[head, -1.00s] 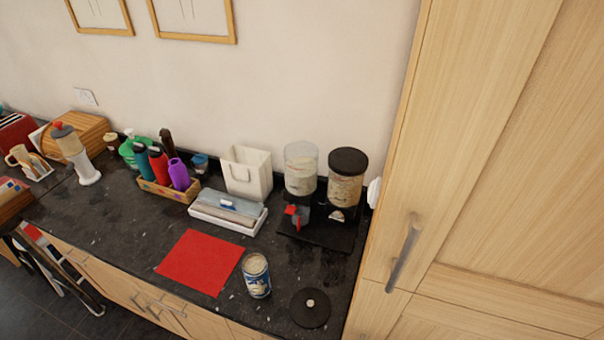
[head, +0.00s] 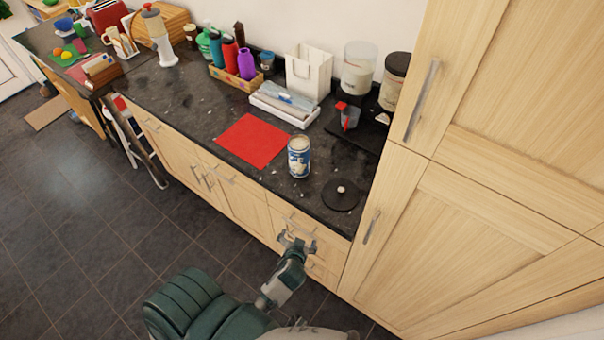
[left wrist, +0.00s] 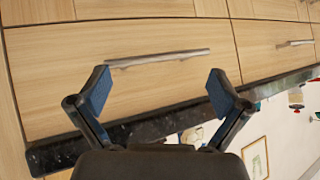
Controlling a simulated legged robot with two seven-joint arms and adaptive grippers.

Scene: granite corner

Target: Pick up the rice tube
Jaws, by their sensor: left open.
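The rice tube (head: 359,73) appears to be the clear, lidless cylinder with pale contents standing in a dispenser at the back right of the counter. A second tube (head: 393,85) with a black lid stands to its right. My left gripper (head: 297,238) is low in front of the drawers, below the counter edge and well apart from the tube. In the left wrist view, the left gripper (left wrist: 158,92) is open and empty, its blue pads facing a drawer front with a bar handle (left wrist: 158,58). My right gripper is not in view.
A blue and white can (head: 299,158), a round black lid (head: 341,195) and a red mat (head: 252,141) lie near the counter's front. A tall cupboard (head: 500,130) bounds the right.

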